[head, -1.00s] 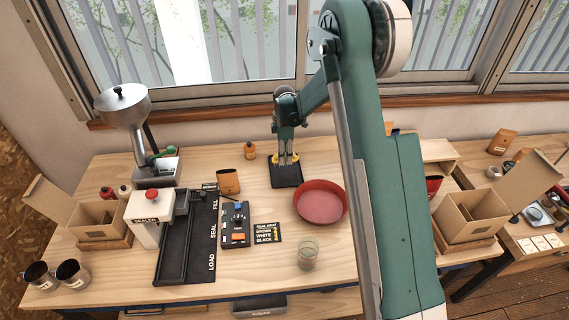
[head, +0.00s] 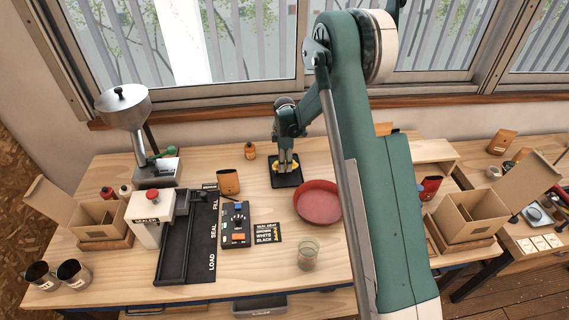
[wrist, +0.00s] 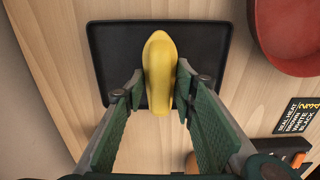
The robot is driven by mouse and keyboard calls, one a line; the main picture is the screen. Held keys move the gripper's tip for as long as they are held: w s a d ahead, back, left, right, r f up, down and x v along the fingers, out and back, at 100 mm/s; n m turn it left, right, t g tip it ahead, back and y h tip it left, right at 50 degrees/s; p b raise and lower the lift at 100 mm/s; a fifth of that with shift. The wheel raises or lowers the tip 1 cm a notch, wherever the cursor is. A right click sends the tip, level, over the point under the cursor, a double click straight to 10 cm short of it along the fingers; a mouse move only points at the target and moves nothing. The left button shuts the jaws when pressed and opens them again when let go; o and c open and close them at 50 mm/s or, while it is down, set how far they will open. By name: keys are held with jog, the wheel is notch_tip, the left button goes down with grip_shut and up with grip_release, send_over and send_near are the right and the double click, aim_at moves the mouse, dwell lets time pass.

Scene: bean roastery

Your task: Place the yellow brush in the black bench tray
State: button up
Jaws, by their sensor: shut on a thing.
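The yellow brush (wrist: 159,65) is held between the two fingers of my gripper (wrist: 160,92), with its long rounded body pointing away from the wrist. The black bench tray (wrist: 215,50) lies flat behind it in the wrist view, and the brush overlaps the tray's middle. In the head view my gripper (head: 286,167) points down over the tray (head: 289,184), and bits of yellow show around the fingertips. I cannot tell whether the brush touches the tray's floor. The fingers hide part of the brush and tray.
A red round bowl (head: 318,203) stands just right of the tray. A control box (head: 236,226), a label card (head: 267,233) and a glass (head: 308,255) are in front.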

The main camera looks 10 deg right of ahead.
jog(key=shift+f, duration=0.2)
jog(key=o, duration=1)
jog(key=shift+c, duration=0.2)
jog(key=shift+r, duration=0.25)
notch_tip(320, 180, up, 12)
jog(key=b, duration=0.1)
dwell(0.7)
